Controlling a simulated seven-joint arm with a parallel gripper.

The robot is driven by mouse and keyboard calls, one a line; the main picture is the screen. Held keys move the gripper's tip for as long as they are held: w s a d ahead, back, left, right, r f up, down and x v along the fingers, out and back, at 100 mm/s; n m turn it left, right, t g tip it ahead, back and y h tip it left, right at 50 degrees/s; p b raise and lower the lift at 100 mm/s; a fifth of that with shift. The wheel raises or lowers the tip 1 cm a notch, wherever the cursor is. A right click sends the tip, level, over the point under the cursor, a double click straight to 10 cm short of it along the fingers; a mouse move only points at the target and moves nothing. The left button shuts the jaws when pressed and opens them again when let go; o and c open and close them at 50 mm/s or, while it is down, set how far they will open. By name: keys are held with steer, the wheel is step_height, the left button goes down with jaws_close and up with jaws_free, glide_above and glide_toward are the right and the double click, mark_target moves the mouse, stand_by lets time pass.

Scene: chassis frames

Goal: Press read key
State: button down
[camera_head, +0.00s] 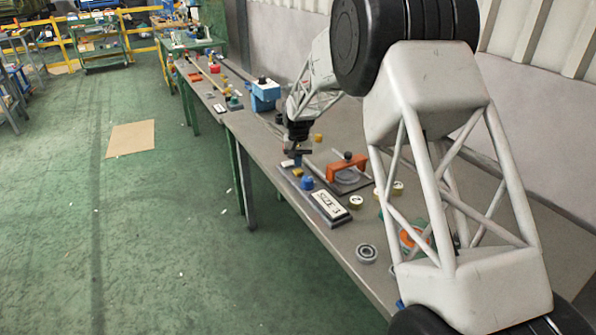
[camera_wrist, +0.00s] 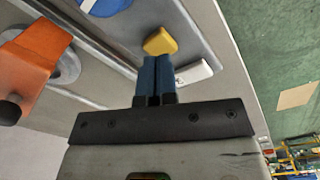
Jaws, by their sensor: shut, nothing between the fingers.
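A grey panel (camera_head: 293,178) on the bench carries a row of keys. They are a round blue one (camera_head: 307,183), a yellow one (camera_head: 297,172) and a white one (camera_head: 288,163). No "read" label is legible, so I cannot tell which is the read key. My gripper (camera_wrist: 157,60) is shut and empty, its blue fingers side by side. In the wrist view its tips appear just short of the yellow key (camera_wrist: 160,41), with the white key (camera_wrist: 195,73) close at the right. Whether the tips touch anything is unclear.
An orange clamp-like fixture (camera_head: 346,168) with a black knob stands on a plate beside the panel. A "SIZE 3" sign (camera_head: 329,204) is at the panel's near end. A bearing ring (camera_head: 366,253) and a blue box (camera_head: 265,95) are also on the bench.

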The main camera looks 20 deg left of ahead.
stand_by(0.4)
steer(key=shift+r, duration=2.5)
steer(key=shift+d, duration=0.1)
steer(key=s+d+r+m, duration=0.1)
steer(key=s+d+r, duration=0.5)
steer(key=s+d, duration=0.3)
steer(key=s+d+r+t, duration=0.1)
steer(key=s+d+r, duration=0.5)
steer(key=d, duration=0.4)
steer(key=s+d+r+m, duration=0.1)
steer(key=s+d+r, duration=0.65)
steer(key=d, duration=0.25)
steer(key=s+d+f, duration=0.1)
steer(key=s+d, duration=0.3)
steer(key=s, duration=0.6)
steer(key=s+d+f+t, duration=0.1)
steer(key=s+d, duration=0.4)
steer(key=s, duration=0.6)
steer(key=s+d+f+m, duration=0.1)
steer(key=s+d, duration=0.4)
steer(key=s, duration=0.5)
steer(key=shift+s+f+t, duration=0.3)
steer(key=shift+s+f, duration=0.05)
steer(key=shift+f, duration=0.2)
